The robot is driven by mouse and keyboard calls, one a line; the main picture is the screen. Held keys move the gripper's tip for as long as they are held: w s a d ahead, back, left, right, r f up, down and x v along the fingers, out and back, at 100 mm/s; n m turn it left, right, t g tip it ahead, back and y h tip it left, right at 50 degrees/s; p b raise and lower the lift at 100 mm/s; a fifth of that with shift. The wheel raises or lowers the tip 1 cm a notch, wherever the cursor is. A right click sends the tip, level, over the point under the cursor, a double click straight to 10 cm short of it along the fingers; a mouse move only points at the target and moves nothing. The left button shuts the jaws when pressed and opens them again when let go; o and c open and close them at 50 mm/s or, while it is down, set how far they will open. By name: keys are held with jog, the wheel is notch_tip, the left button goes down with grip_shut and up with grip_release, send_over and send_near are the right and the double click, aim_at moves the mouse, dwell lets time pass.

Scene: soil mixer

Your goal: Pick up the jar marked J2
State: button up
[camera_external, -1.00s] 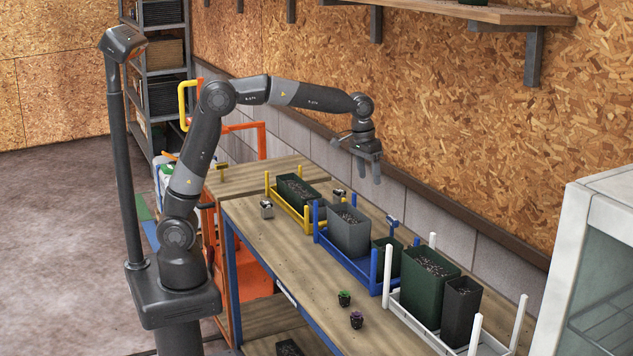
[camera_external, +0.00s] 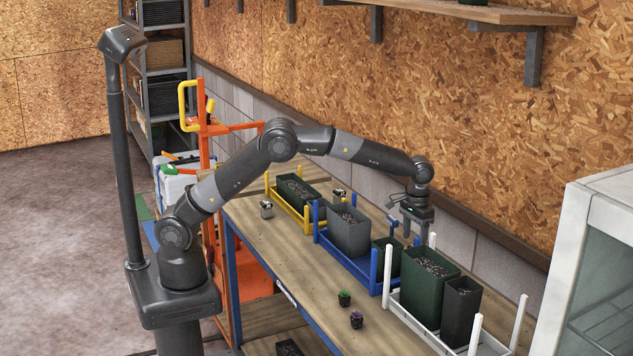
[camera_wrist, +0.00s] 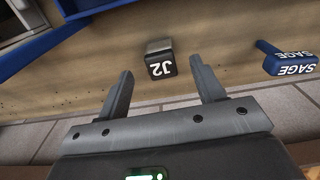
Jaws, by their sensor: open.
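The jar marked J2 (camera_wrist: 161,64) shows in the wrist view as a small grey block with a dark face and white "J2", upside down in the picture. It stands on the wooden bench top, at the gap between my fingers but beyond their tips. My gripper (camera_wrist: 160,80) is open and empty, one finger on each side of that gap. In the external view my gripper (camera_external: 416,234) points down behind the blue and white racks, near the wall side of the bench. I cannot make out J2 in the external view.
A blue SAGE marker (camera_wrist: 290,60) stands to the right in the wrist view. The blue rack (camera_external: 352,262) and white rack (camera_external: 416,328) hold pots close to my gripper. The yellow rack (camera_external: 288,206) is farther left.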

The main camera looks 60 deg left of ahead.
jog(key=shift+w+f, duration=0.2)
jog(key=shift+f, duration=1.35)
jog(key=shift+w+f, duration=0.2)
jog(key=shift+f, duration=1.3)
jog(key=shift+c, duration=0.3)
jog(key=c, duration=1)
